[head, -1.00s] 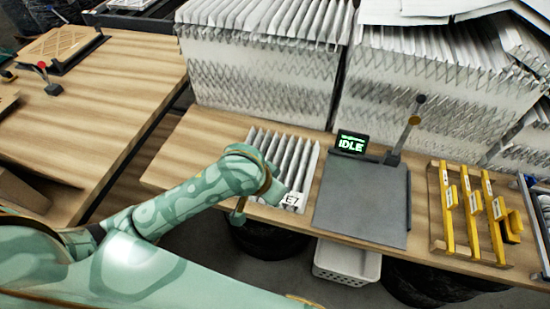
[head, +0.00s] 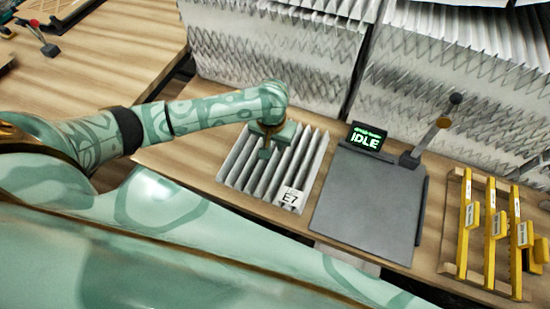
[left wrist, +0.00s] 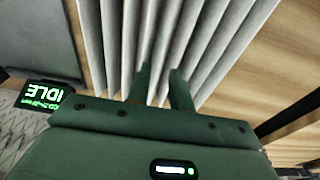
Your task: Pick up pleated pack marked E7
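The pleated pack marked E7 (head: 306,165) is a light grey-white block of parallel pleats, with a white E7 label at its front right corner. It lies on the wooden table, left of the grey pad. My left gripper (head: 264,151) is over the pack's upper middle in the head view and hides some pleats. In the left wrist view its two dark green fingers (left wrist: 160,88) are a short gap apart, with pleats (left wrist: 155,30) showing between and beyond them. Whether the fingertips touch the pack is unclear. My right gripper is not in view.
The grey pad (head: 365,205) with its IDLE display (head: 366,138) and a lever (head: 432,138) is right of the pack. A rack with yellow uprights (head: 490,235) stands further right. Tall stacks of pleated filters (head: 275,60) rise behind. Bare table shows left of the pack.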

